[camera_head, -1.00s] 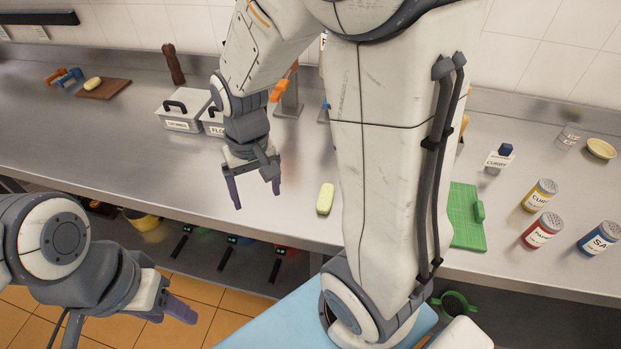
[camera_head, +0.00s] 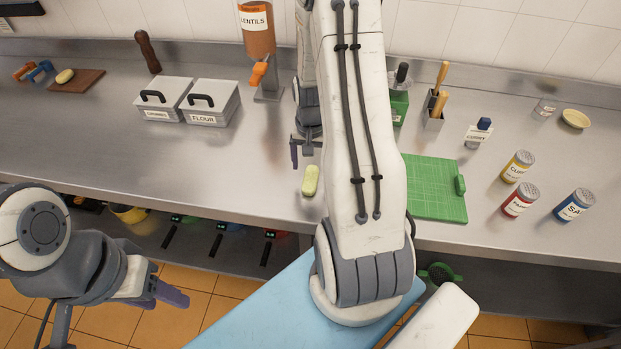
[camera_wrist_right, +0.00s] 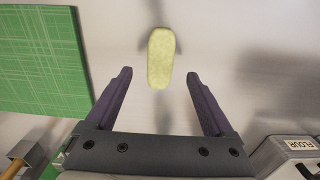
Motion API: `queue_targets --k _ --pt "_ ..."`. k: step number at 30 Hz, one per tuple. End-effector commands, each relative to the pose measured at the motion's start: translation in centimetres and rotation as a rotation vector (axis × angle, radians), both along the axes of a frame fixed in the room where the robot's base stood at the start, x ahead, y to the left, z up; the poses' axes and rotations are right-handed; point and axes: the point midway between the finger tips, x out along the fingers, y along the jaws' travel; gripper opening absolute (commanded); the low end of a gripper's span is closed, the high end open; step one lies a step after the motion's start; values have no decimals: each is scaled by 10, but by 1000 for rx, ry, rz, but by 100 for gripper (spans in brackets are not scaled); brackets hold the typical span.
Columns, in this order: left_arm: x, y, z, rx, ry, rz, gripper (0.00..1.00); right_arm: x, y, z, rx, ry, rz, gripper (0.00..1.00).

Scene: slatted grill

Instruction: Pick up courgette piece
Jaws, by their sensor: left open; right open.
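The courgette piece (camera_head: 310,181), pale green and oblong, lies on the steel counter just left of my right arm. In the right wrist view the courgette piece (camera_wrist_right: 160,57) lies ahead of and between the two purple fingertips, touching neither. My right gripper (camera_head: 305,150) is open and empty behind the piece, pointing down, partly hidden by my own arm. It also shows in the right wrist view (camera_wrist_right: 159,76). My left gripper (camera_head: 170,295) is open and empty in front of the counter, at lower left.
A green cutting board (camera_head: 436,190) lies right of the piece. Lidded boxes (camera_head: 210,103) and a lentil dispenser (camera_head: 257,40) stand behind. Several shakers (camera_head: 520,201) stand at right. A brown board (camera_head: 78,82) holds a yellowish piece. The counter left of the courgette is clear.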

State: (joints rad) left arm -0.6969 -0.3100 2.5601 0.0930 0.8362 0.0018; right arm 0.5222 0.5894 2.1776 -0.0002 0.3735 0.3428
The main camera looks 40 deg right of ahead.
Motion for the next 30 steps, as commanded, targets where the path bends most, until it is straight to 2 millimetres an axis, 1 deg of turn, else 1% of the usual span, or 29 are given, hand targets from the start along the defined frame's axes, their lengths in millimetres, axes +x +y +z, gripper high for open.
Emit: queue_targets --k 1,6,10,14,19,20,21,23,24,26,27,30 --pt "0 0 5 0 0 0 50 -1 1 -4 3 5 0 88" --pt "0 0 15 0 0 1 50 -2 2 -26 3 5 1 88" --pt "0 0 17 0 0 1 50 -1 1 -41 3 5 1 88" --pt "0 0 17 0 0 1 50 0 1 -47 1 1 1 88" --pt "0 0 17 0 0 1 50 0 1 -47 1 1 1 88" --pt "0 0 17 0 0 1 50 0 1 -47 1 1 1 84" --pt "0 0 17 0 0 1 50 0 1 -47 1 1 1 68" --pt "0 0 17 0 0 1 50 0 1 -47 1 1 1 45" --pt "0 0 17 0 0 1 50 0 1 -47 1 1 1 30" --pt "0 0 17 0 0 1 50 0 1 -46 1 1 1 7" --pt "0 0 17 0 0 1 50 0 1 -46 1 1 1 0" --pt "0 0 17 0 0 1 50 0 1 -46 1 1 1 0"
